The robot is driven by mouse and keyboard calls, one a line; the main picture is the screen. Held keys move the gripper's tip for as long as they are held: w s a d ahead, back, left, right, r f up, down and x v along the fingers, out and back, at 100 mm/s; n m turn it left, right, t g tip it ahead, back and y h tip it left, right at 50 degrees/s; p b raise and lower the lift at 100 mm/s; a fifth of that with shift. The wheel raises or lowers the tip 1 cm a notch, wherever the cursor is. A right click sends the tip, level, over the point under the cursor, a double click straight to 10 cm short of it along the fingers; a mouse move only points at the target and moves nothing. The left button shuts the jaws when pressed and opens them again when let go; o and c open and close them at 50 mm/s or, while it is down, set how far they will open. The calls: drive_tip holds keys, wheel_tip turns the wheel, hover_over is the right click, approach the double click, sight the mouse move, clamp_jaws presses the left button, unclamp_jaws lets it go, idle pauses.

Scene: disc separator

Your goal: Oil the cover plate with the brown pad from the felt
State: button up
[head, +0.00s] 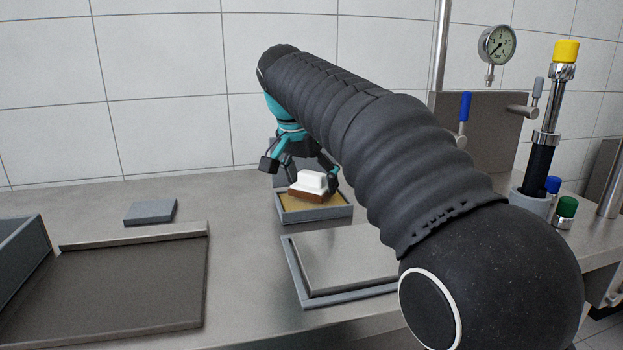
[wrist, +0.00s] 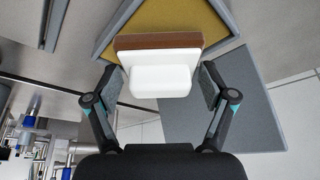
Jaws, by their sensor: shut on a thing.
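The brown pad (head: 306,195) has a white block handle on top. It is at the felt (head: 335,206), a tan sheet in a shallow grey tray; I cannot tell whether it touches the felt. My gripper (head: 303,175) is shut on the pad's white handle, with one finger on each side. In the wrist view, the brown pad (wrist: 158,42) shows beyond its handle, with the felt (wrist: 180,16) behind it. The cover plate (head: 350,255), a flat bright metal sheet in a grey frame, lies in front of the felt tray. My arm hides its right part.
A dark shallow tray (head: 120,290) and a grey bin (head: 20,262) stand at the left. A small grey slab (head: 150,212) lies behind them. Pipework with a yellow cap (head: 566,50) and a gauge (head: 496,44) stand at the right. The bench between slab and felt tray is clear.

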drive_tip(key=shift+f, duration=0.3)
idle(0.4)
drive_tip(key=shift+f+p, duration=0.65)
drive_tip(key=shift+p, duration=0.25)
idle(6.4)
